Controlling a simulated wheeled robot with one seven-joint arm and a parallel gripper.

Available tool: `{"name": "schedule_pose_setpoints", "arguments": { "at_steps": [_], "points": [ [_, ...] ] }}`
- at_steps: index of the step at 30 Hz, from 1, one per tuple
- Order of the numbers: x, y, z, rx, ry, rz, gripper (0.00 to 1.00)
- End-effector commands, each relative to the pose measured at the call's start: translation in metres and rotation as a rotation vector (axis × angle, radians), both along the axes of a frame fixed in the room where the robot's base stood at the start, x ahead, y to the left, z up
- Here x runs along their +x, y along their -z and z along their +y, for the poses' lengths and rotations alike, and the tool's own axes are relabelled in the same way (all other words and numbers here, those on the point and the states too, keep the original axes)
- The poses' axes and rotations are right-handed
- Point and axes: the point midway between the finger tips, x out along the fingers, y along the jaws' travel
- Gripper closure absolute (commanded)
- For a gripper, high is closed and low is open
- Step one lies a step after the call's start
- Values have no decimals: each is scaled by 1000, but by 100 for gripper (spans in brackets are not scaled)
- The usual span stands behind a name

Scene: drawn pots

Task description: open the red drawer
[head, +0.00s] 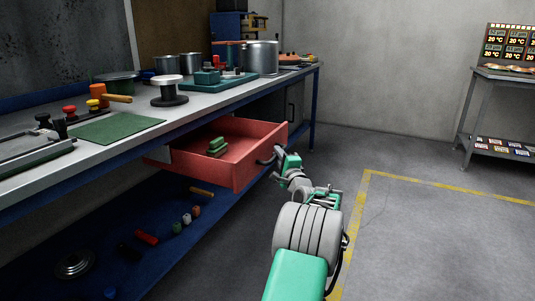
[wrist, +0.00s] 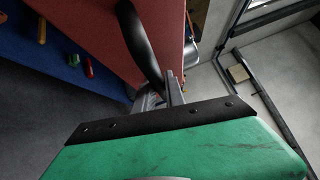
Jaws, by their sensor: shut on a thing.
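The red drawer (head: 237,139) stands pulled out from under the workbench, with green blocks (head: 217,147) lying inside. Its front panel also fills the upper middle of the wrist view (wrist: 95,28). The dark curved handle (head: 265,161) is on the drawer front; it shows large in the wrist view (wrist: 138,45). My gripper (head: 278,155) is at the drawer front, and in the wrist view its fingers (wrist: 166,92) are shut on the lower end of the handle. The exact contact between the fingers is partly hidden.
The workbench top (head: 140,130) carries pots, a tray and tools. A blue lower shelf (head: 120,215) holds several small items. A metal stand (head: 490,75) is at the far right. The grey floor (head: 420,220) right of my arm is clear, with yellow lines.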

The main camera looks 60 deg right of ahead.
Motion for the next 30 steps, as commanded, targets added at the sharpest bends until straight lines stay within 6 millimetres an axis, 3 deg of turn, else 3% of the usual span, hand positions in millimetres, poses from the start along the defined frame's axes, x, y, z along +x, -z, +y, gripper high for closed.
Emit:
{"name": "schedule_pose_setpoints", "arguments": {
  "at_steps": [9,23,24,30],
  "points": [
    [-33,2,-7,4,-1,0,100],
    [-37,2,-8,4,-1,1,100],
    [-37,2,-8,4,-1,1,84],
    [-36,1,-7,3,-2,0,68]
  ]
}}
